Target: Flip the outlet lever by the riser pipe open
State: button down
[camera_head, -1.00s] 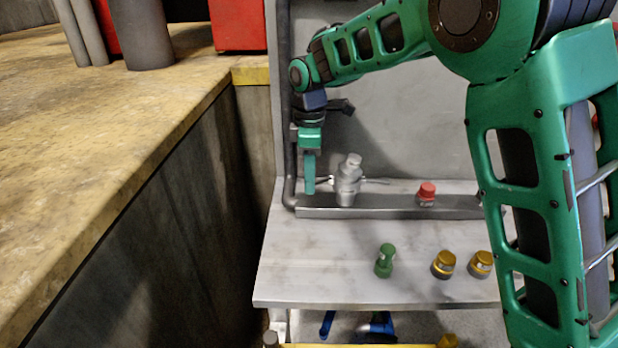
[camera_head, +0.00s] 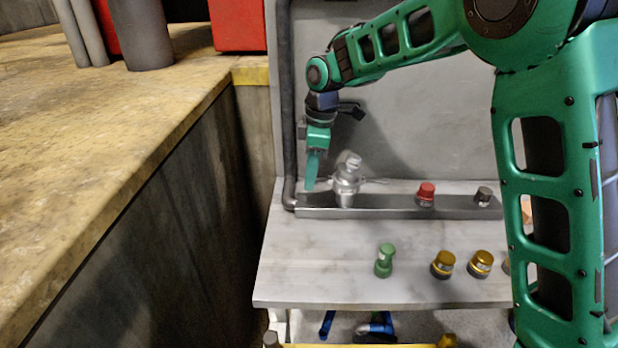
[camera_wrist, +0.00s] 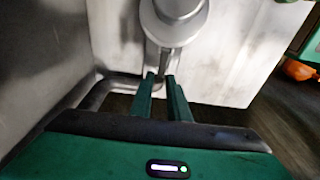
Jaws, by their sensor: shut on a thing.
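The silver outlet valve (camera_head: 346,190) stands on the dark rail at the left end of the shelf, beside the dark riser pipe (camera_head: 289,130). Thin lever arms stick out from its sides. My gripper (camera_head: 309,186) points down just left of the valve, its green fingers tilted. In the wrist view the gripper (camera_wrist: 163,80) has its fingers close together around the end of a thin metal lever (camera_wrist: 165,62), which reaches from the round valve body (camera_wrist: 175,20). The fingers partly hide the lever's end.
A red-capped fitting (camera_head: 426,194) and a dark-capped one (camera_head: 484,196) sit farther right on the rail (camera_head: 390,206). Green (camera_head: 384,261) and yellow (camera_head: 443,264) knobs stand on the shelf front. A concrete ledge (camera_head: 110,150) lies left. The grey back panel stands close behind.

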jog(key=shift+w+d+r+y, duration=0.15)
jog(key=shift+r+y, duration=0.25)
jog(key=shift+y, duration=0.4)
jog(key=shift+w+d+r+y, duration=0.1)
jog(key=shift+d+r+y, duration=0.2)
jog(key=shift+y, duration=0.5)
jog(key=shift+a+r, duration=0.1)
jog(key=c, duration=1.7)
grip_release()
jog(key=shift+s, duration=0.15)
jog(key=v, duration=1)
jog(key=shift+r, duration=0.3)
